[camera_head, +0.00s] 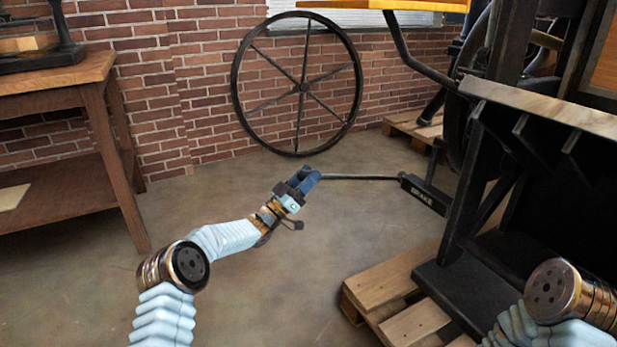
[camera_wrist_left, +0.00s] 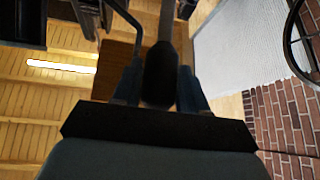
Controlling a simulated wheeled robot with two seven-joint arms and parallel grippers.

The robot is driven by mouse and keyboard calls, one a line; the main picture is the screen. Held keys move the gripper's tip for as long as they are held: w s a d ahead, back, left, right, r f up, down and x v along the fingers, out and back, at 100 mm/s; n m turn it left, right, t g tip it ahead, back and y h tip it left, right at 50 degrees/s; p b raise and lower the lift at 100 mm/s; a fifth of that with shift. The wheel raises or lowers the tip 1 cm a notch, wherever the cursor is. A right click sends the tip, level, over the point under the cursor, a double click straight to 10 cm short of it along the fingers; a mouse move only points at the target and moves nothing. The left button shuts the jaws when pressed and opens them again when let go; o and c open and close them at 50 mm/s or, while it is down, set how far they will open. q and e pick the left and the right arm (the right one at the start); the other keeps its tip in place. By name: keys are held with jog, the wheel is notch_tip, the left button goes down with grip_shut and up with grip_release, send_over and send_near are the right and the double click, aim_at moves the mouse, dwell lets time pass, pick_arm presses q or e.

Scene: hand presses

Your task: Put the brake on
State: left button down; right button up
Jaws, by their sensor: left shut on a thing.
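The brake is a thin dark lever (camera_head: 360,178) that runs level out of a black block lettered BRAKE (camera_head: 424,194), low on the left side of the press. My left gripper (camera_head: 312,177) is shut on the free left end of the lever. In the left wrist view the dark handle (camera_wrist_left: 160,72) lies between the two blue fingers. Of my right arm, only a part shows at the lower right of the head view, and its gripper is out of frame.
The black press (camera_head: 490,170) fills the right side, with wooden pallets (camera_head: 392,285) at its foot. A spoked wheel (camera_head: 303,88) leans on the brick wall. A wooden table (camera_head: 60,100) stands at the left. The floor between is clear.

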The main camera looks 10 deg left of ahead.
pick_arm(q)
jog(key=shift+f, duration=0.45)
jog(key=c, duration=0.9)
grip_release()
jog(key=shift+o, duration=0.9)
jog(key=shift+a, duration=0.1)
jog(key=shift+r, duration=0.1)
jog(key=p+v, duration=0.1)
jog(key=v, duration=1.3)
